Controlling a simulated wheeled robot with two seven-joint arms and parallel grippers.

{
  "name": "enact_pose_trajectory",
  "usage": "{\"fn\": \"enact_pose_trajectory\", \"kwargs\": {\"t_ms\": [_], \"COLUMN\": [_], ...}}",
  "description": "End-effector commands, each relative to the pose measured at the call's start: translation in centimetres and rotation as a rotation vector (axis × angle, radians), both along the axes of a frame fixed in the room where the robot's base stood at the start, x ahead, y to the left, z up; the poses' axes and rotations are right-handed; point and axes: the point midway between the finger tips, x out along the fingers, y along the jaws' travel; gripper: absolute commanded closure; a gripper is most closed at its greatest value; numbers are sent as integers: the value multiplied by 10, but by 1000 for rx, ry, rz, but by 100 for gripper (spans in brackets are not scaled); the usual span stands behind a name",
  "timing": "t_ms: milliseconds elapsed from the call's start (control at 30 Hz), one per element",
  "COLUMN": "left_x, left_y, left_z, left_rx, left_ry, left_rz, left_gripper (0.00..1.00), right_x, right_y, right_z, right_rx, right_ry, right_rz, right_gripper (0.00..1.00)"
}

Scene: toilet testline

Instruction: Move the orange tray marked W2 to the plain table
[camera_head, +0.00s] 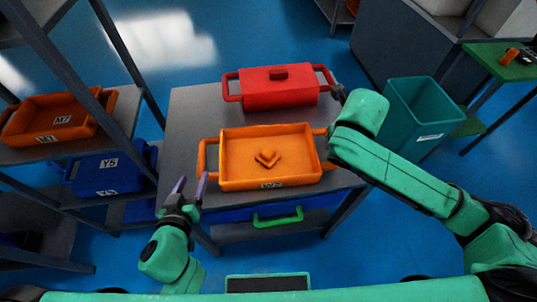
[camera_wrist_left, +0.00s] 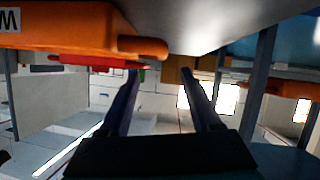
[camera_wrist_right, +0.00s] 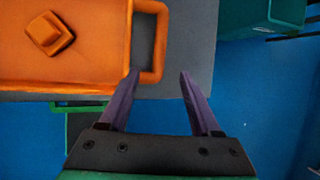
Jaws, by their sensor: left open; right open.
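An orange tray (camera_head: 228,180) with a small orange block (camera_head: 267,158) inside sits on a grey table (camera_head: 190,110). Its front label is hard to read in the head view; the left wrist view shows part of a W on the tray (camera_wrist_left: 70,22). My left gripper (camera_head: 190,184) is open and empty, apart from the tray, by its left handle (camera_head: 202,158). My right gripper (camera_wrist_right: 159,76) is open, its fingers at the near end of the right handle (camera_wrist_right: 162,45); I cannot tell whether they touch. In the head view my arm hides the right gripper.
A red lidded container (camera_head: 278,88) stands behind the tray on the same table. A left shelf holds an orange tray marked M7 (camera_head: 55,125) and a blue bin marked Y6 (camera_head: 100,175). A teal bin (camera_head: 415,110) and a green table (camera_head: 500,62) stand to the right.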

Motion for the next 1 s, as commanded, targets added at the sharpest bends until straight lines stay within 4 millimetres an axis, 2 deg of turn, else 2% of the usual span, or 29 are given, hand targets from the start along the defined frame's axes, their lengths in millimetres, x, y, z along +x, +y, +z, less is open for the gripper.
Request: {"fn": "enact_pose_trajectory", "kwargs": {"t_ms": [100,500,700,967,1000], "left_x": [23,95,112,113,113], "left_y": [0,-1,-1,-1,-1], "left_z": [-8,-38,-45,-46,-46], "left_rx": [4,4,2,2,2], "left_ry": [-4,0,1,1,2], "left_rz": [-2,2,2,1,2], "left_gripper": [36,36,36,36,47], "right_x": [8,39,47,48,48], "right_y": [-4,-16,-19,-19,-19], "right_z": [-23,-93,-109,-111,-111], "right_rx": [0,0,1,1,1], "right_ry": [6,3,0,0,0], "right_rz": [-1,-2,0,1,1], "right_gripper": [36,36,36,36,47]}}
